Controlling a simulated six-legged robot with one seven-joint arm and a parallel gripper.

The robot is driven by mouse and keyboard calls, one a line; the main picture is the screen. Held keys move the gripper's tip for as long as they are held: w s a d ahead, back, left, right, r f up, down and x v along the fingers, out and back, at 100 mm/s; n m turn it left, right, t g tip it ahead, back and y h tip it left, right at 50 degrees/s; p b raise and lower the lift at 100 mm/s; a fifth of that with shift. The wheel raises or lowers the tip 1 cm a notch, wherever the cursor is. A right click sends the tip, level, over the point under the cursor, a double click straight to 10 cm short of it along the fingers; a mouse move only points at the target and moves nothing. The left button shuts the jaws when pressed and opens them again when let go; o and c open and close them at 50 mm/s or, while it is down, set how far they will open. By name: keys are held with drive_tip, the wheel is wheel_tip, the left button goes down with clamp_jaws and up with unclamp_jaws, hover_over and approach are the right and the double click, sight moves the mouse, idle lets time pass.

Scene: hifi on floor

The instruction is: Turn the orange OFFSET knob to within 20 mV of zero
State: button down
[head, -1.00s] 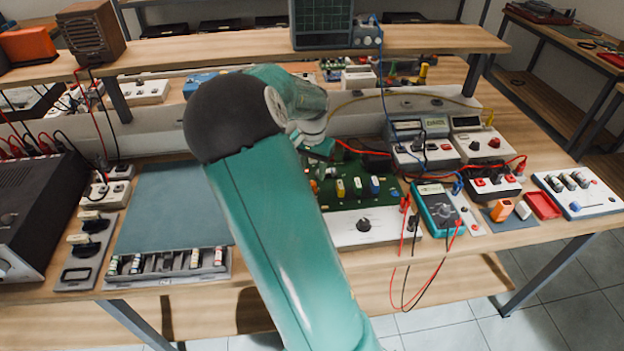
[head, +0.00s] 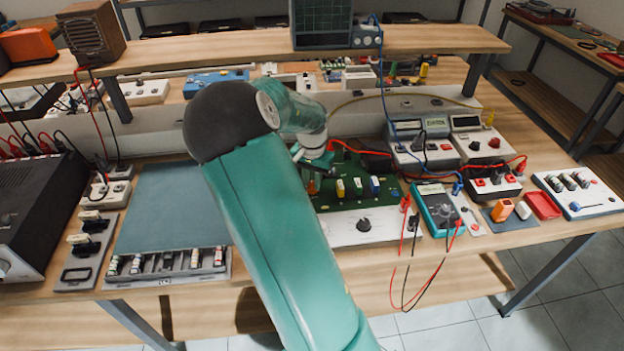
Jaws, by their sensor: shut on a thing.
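The green circuit board (head: 392,203) lies on the bench right of my arm, in a white-fronted unit. A small orange knob (head: 312,187) shows at the board's left side, partly covered by my arm. My gripper (head: 314,174) is over it, pointing down, and is shut on it; the fingertips are small and partly hidden. White, yellow and blue parts stand to its right on the board. A teal multimeter (head: 437,207) lies right of the board with red and black leads; its reading is too small to make out.
Bench meters (head: 424,150) and loose red, black and blue leads crowd the right. A raised shelf (head: 440,40) with a scope (head: 321,22) spans the back. The blue-grey mat (head: 170,210) at left is clear.

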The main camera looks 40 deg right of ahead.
sight(312, 183)
drive_tip(key=shift+n, duration=1.6)
drive_tip(key=c, duration=1.3)
unclamp_jaws()
drive_tip(key=shift+o, duration=0.2)
wheel_tip(312, 183, up, 14)
drive_tip(key=shift+f, duration=0.1)
